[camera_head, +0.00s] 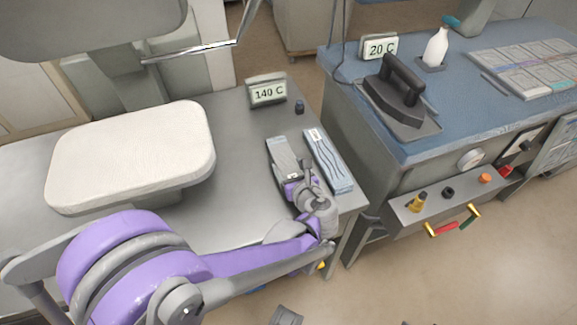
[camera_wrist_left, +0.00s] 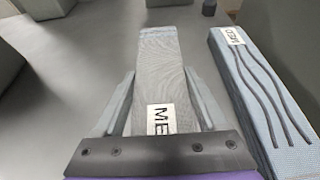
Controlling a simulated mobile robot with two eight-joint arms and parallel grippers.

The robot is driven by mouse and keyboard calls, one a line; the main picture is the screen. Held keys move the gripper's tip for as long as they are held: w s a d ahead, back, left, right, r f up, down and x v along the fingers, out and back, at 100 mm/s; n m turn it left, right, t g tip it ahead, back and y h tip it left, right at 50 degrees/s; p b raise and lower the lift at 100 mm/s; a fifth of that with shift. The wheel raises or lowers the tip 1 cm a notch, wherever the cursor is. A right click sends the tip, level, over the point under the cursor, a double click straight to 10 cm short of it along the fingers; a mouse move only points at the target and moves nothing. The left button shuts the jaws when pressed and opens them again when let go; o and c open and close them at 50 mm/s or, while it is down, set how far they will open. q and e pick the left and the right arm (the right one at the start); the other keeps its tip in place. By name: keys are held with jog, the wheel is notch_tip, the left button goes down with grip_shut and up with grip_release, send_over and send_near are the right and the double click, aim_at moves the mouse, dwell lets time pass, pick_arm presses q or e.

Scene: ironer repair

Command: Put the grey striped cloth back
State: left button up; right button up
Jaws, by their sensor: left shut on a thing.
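The grey striped cloth (camera_head: 283,154) is a long, narrow folded strip with a white label, on or just above the grey table top. In the left wrist view the cloth (camera_wrist_left: 160,75) runs straight away between my fingers, its label reading "ME" near the palm. My left gripper (camera_head: 294,184) is shut on its near end, one finger along each side; the left wrist view shows both fingers of the gripper (camera_wrist_left: 160,100). I cannot tell whether the cloth touches the table. My right gripper is not in view.
A blue cloth (camera_head: 328,160) with dark wavy lines lies close on the right, near the table's edge; it also shows in the left wrist view (camera_wrist_left: 262,90). A "140 C" sign (camera_head: 268,92) and a dark knob (camera_head: 299,107) stand behind. A padded white board (camera_head: 130,155) is left.

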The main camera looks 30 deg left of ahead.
pick_arm(q)
jog(key=shift+f+b, duration=0.45)
jog(key=shift+f, duration=0.25)
jog(key=o, duration=1.4)
jog(key=p+v, duration=0.2)
jog(key=v, duration=0.8)
jog(key=shift+s+d+r, duration=0.25)
